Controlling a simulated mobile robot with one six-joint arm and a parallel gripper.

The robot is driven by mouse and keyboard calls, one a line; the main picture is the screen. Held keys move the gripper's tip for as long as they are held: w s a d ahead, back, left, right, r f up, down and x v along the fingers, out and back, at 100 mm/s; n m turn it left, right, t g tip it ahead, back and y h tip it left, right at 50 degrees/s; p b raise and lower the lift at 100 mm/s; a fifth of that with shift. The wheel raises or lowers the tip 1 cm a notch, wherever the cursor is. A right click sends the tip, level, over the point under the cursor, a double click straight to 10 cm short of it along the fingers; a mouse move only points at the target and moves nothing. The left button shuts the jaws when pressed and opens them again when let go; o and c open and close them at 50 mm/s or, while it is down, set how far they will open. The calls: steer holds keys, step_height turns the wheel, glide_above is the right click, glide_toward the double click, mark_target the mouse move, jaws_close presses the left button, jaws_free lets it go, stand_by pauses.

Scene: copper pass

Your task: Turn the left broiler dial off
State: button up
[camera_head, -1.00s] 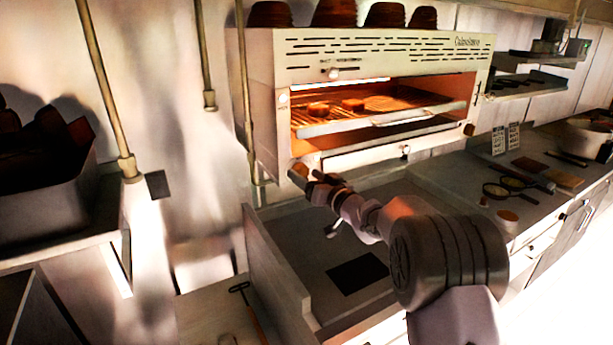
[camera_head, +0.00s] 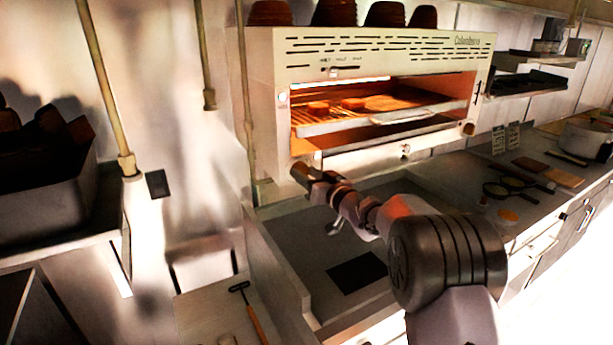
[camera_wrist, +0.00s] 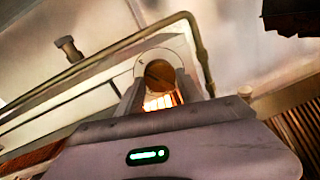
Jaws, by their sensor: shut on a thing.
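The broiler (camera_head: 262,110) is a pale metal box on the wall with a glowing orange opening. Its left dial (camera_wrist: 160,74) shows in the wrist view as a round brown knob on a pale round plate. My gripper (camera_wrist: 160,90) has one finger on each side of the dial and is shut on it. In the head view my gripper (camera_head: 302,172) is at the lower left corner of the broiler front, and it hides the left dial there. The right dial (camera_head: 469,129) is at the lower right corner of the front, clear of my arm.
Food pieces (camera_head: 318,107) lie on the rack inside the broiler. A small knob (camera_head: 405,150) sits under the opening. Stacked brown bowls (camera_head: 386,15) stand on top. Pans and boards lie on the right counter (camera_head: 450,165). A vertical pipe (camera_head: 246,110) runs close along the broiler's left side.

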steer(key=shift+s+a+f+n+t+h+b, duration=0.15)
steer(key=shift+n+h+b, duration=0.3)
steer(key=shift+n+b, duration=3.35)
steer(key=shift+a+n+t+h+b, duration=0.15)
steer(key=shift+n+h+b, duration=0.35)
steer(key=shift+n+b, duration=3.3)
steer(key=shift+s+f+n+t+h+b, duration=0.3)
steer(key=shift+n+b, duration=1.45)
steer(key=shift+n, duration=4.05)
steer(key=shift+w+r+n+h, duration=0.25)
steer(key=shift+r+n, duration=0.05)
steer(key=shift+r, duration=0.05)
steer(key=o, duration=1.4)
